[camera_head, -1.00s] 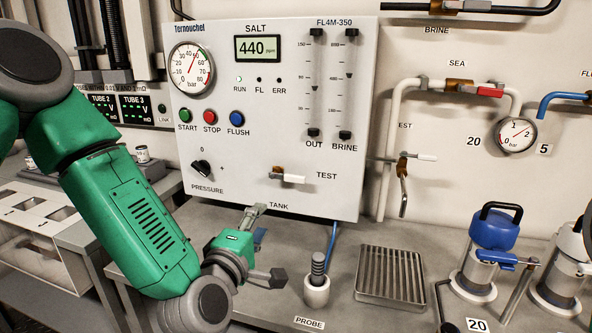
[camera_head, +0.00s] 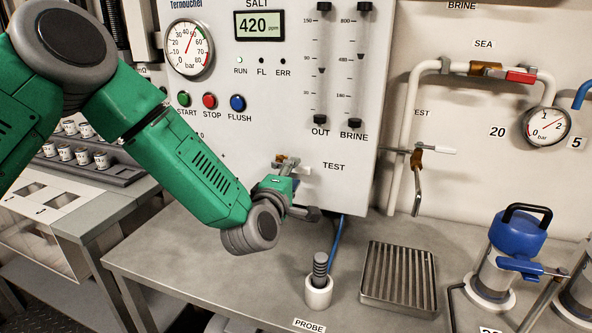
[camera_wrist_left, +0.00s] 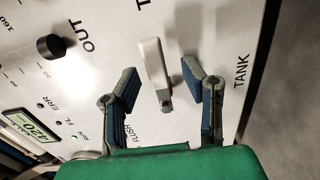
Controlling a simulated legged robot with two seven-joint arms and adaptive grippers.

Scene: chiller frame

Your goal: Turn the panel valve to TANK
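The panel valve has a white lever handle (camera_wrist_left: 153,62), which points toward TEST in the left wrist view. In the head view the valve (camera_head: 303,168) is partly hidden behind my left gripper (camera_head: 297,187). In the left wrist view my left gripper (camera_wrist_left: 161,73) is open, with one finger on each side of the handle. Gaps show between the fingers and the handle. The TANK label (camera_wrist_left: 241,72) lies beyond the right finger there; in the head view my arm hides it. My right gripper is not in view.
The probe (camera_head: 319,288) stands in its holder on the bench below the panel, with a slatted tray (camera_head: 366,292) to its right. Pipes with a SEA valve (camera_head: 487,69) and a gauge (camera_head: 546,126) are at right. Bare bench lies left of the probe.

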